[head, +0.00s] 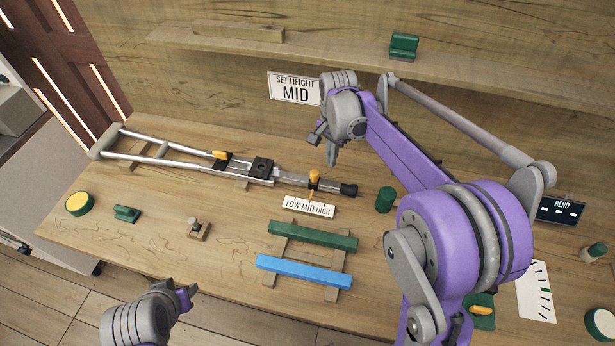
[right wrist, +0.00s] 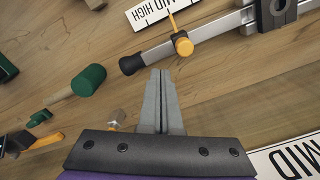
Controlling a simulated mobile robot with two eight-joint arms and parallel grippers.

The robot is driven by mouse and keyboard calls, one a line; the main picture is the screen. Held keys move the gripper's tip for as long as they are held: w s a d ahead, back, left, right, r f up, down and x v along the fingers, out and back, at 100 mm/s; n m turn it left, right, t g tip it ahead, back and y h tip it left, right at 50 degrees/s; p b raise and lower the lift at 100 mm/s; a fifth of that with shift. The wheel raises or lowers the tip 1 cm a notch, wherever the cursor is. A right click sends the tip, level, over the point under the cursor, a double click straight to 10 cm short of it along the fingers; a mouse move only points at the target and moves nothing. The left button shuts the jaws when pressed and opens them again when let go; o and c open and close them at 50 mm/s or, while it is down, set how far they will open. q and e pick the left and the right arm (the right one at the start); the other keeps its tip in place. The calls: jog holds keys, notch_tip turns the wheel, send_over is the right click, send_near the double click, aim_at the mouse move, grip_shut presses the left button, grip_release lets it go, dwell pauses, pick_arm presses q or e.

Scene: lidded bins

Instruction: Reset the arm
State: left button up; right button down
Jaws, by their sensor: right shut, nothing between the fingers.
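My right arm reaches in from the right, and its gripper (head: 331,157) is over the back of the workbench, below the "SET HEIGHT MID" sign (head: 294,88). In the right wrist view its two fingers (right wrist: 160,76) are pressed together with nothing between them. My left gripper (head: 187,294) is low at the front edge of the bench, and its jaw opening is too small to judge. A metal crutch (head: 185,160) lies across the bench; its black tip (head: 348,190) is near my right gripper and apart from it. A yellow knob (head: 314,177) stands by the "LOW MID HIGH" label (head: 308,207).
A green bar (head: 312,236) and a blue bar (head: 303,273) lie on a wooden rack. A yellow-topped round object (head: 79,203) and a green block (head: 126,214) are at left. A shelf (head: 345,60) runs along the wall.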

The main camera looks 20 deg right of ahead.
jog(key=shift+s, duration=0.1)
jog(key=s+a+f+n+t, duration=0.1)
jog(key=s+a+n+t, duration=0.1)
jog(key=s+n, duration=0.4)
jog(key=s+a+n+t, duration=0.3)
jog(key=s+n, duration=0.3)
jog(key=s, duration=1.1)
jog(key=shift+a+f+t, duration=0.3)
jog(key=shift+a+f, duration=0.05)
jog(key=shift+s, duration=0.1)
